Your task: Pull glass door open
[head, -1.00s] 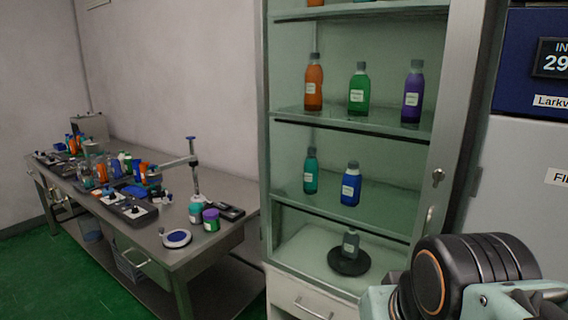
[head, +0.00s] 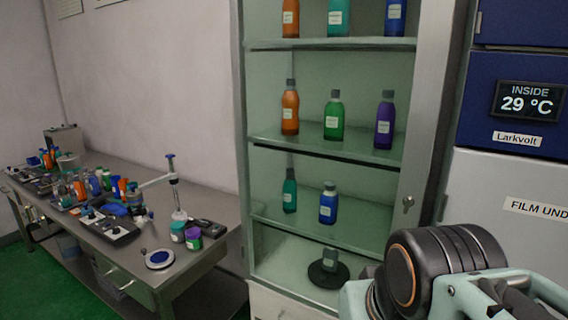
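The glass door (head: 425,130) belongs to a tall metal cabinet of shelves. It looks shut, with its broad pale metal frame along the right side. A small keyed lock (head: 408,203) sits on that frame. The door's handle, below the lock, is hidden behind my arm. Part of my arm, a dark round joint with pale green links, fills the lower right, in front of the cabinet's lower right corner. My gripper's fingers do not show, so I cannot tell whether they touch the door.
Behind the glass stand several bottles, among them an orange bottle (head: 290,108) and a purple bottle (head: 385,120). A blue and white appliance (head: 515,95) reading 29 °C stands close on the right. A cluttered metal bench (head: 200,205) is on the left. Green floor (head: 45,288) shows at lower left.

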